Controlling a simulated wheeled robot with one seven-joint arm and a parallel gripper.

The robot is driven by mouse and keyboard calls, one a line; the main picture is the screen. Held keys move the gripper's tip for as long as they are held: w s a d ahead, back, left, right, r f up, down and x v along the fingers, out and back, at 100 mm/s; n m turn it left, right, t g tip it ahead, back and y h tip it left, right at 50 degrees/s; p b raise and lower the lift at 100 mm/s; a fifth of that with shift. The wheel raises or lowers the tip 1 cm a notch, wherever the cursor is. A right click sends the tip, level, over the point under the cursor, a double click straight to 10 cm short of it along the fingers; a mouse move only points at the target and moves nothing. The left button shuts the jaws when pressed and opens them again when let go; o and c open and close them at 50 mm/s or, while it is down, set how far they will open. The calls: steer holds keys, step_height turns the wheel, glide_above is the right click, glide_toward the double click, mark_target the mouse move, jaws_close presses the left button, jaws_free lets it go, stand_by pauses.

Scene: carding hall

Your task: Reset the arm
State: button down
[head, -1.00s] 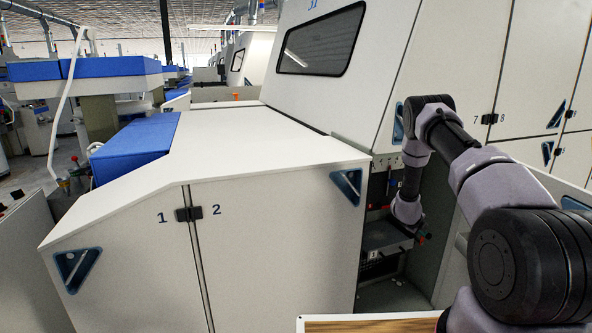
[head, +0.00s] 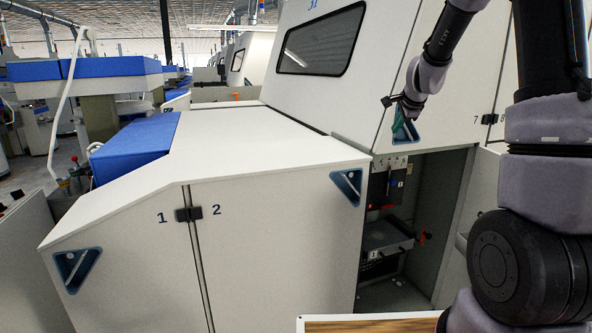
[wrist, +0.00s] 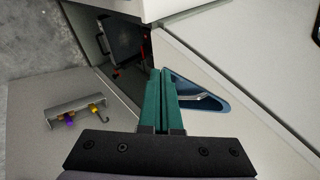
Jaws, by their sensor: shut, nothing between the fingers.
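My gripper (head: 405,122) is up in front of the sloped white machine panel, beside a blue triangular recess (head: 402,132) with a handle. In the wrist view its two green fingers (wrist: 160,100) are together with nothing between them. They overlap the blue recess (wrist: 195,92) in that picture; I cannot tell whether they touch the panel. My arm rises on the right and bends down toward the gripper.
Below the gripper is an open machine bay (head: 395,235) with a grey shelf (head: 386,238) and a red-knobbed lever (head: 423,238). A white cabinet (head: 270,255) with doors 1 and 2 stands left of it. A bracket with coloured fittings (wrist: 76,110) shows in the wrist view.

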steer(key=s+a+r+n+y, duration=0.1)
steer(key=s+a+r+n, duration=0.1)
steer(key=s+r, duration=0.35)
steer(key=s+a+r+n, duration=0.2)
steer(key=s+n, duration=0.1)
steer(key=s, duration=0.5)
steer(key=s+a+r+n+y, duration=0.1)
steer(key=s+a+r+n, duration=0.2)
steer(key=s, duration=0.4)
steer(key=s+n+g, duration=0.1)
steer(key=s+n, duration=0.3)
steer(key=s, duration=1.3)
steer(key=shift+a+n+g, duration=0.3)
steer(key=shift+n+g, duration=0.1)
